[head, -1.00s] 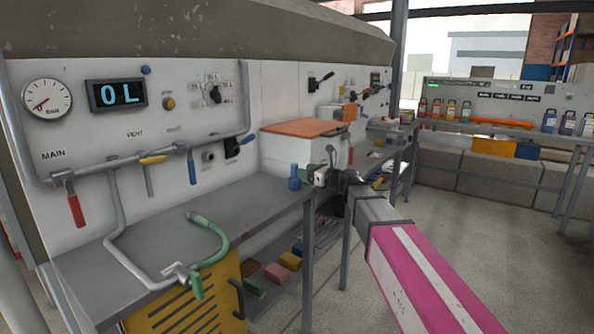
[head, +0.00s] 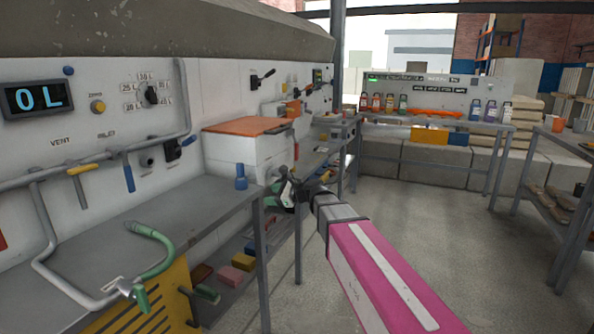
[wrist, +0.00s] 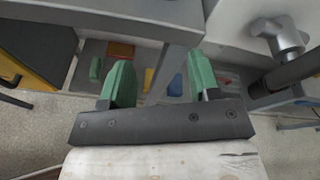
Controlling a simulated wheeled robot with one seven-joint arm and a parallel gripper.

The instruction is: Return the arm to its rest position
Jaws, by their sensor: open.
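My gripper (head: 290,192) is at the end of my pink and grey arm, in front of the workbench edge in the head view. In the wrist view my gripper (wrist: 160,88) shows two green fingertips set wide apart with nothing between them. It is open and empty. Below and beyond the fingers is the bench's lower shelf with several coloured blocks. In the head view my arm reaches from the lower right up to the bench corner, and the fingertips are small and hard to make out.
The grey workbench (head: 110,248) runs along the left under a panel with levers and an "0L" display (head: 38,98). Open floor (head: 425,230) lies to the right.

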